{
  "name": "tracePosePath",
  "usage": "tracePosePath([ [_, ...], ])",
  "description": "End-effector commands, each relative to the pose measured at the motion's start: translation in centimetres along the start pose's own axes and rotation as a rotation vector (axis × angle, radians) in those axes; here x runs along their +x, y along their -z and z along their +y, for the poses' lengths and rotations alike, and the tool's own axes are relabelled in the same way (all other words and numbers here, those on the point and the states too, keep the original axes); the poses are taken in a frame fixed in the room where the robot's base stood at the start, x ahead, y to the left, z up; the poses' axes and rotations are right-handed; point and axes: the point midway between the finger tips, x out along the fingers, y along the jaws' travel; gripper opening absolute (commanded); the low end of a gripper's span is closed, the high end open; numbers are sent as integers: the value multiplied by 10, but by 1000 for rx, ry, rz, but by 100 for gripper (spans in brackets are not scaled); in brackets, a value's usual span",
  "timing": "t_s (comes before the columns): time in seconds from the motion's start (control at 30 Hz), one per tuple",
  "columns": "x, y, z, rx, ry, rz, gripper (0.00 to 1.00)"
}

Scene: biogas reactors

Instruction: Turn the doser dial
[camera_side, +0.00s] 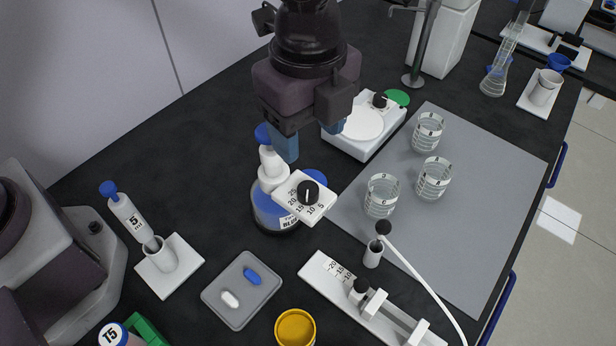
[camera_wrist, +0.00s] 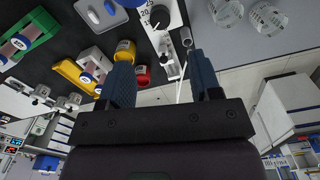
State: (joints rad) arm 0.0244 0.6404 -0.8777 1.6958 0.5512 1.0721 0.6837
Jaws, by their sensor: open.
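The doser dial (camera_side: 308,192) is a round black knob with a white pointer line, on a small white plate (camera_side: 290,208) marked with numbers. The plate sits at the front of a white-topped bottle (camera_side: 262,215) with blue contents. The dial also shows at the top of the wrist view (camera_wrist: 159,16). My gripper (camera_side: 313,146) is open and empty, with its blue fingers pointing down. In the side view it appears above and behind the dial, apart from it. In the wrist view the dial lies beyond the fingertips (camera_wrist: 163,66). The far finger is partly hidden.
Glass beakers (camera_side: 381,196) stand right on a grey mat (camera_side: 480,200). A syringe (camera_side: 128,218) stands left.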

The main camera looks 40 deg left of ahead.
Motion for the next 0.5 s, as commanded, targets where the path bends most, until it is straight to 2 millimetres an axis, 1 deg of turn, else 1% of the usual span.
tracePosePath([
  [0.03,11,0,1,2,-5,1,58],
  [0.1,26,1,1,3,-6,0,58],
  [0.3,68,0,1,4,-5,0,58],
  [0.4,84,1,1,5,-4,1,58],
  [0.5,96,0,0,3,-2,1,58],
])
